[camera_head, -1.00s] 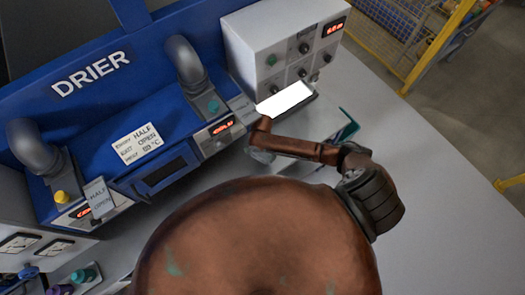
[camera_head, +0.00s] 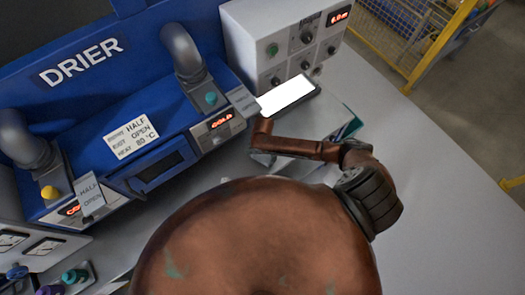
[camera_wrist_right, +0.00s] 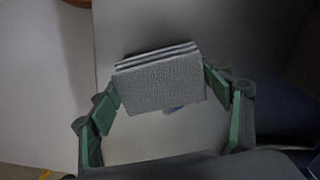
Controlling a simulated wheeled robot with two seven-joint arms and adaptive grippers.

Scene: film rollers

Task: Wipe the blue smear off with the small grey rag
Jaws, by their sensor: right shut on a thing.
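The small grey rag (camera_wrist_right: 160,88) shows in the right wrist view as a folded, textured block with several layers along its upper edge. My right gripper (camera_wrist_right: 160,80) is shut on it, with green-padded fingers at its left and right ends. A small blue patch (camera_wrist_right: 174,109), likely part of the blue smear, shows just below the rag on the pale surface; the rag may hide the rest. In the head view my right arm reaches over the table in front of the drier, and its gripper and the rag are mostly hidden there. My left gripper is not in view.
The blue drier (camera_head: 165,115) stands at the left, with grey pipes and signs. A grey control box (camera_head: 285,45) is behind, with a bright white panel (camera_head: 288,95) before it. A green-edged item (camera_head: 352,124) lies beyond my arm. The table's right side (camera_head: 440,200) is clear.

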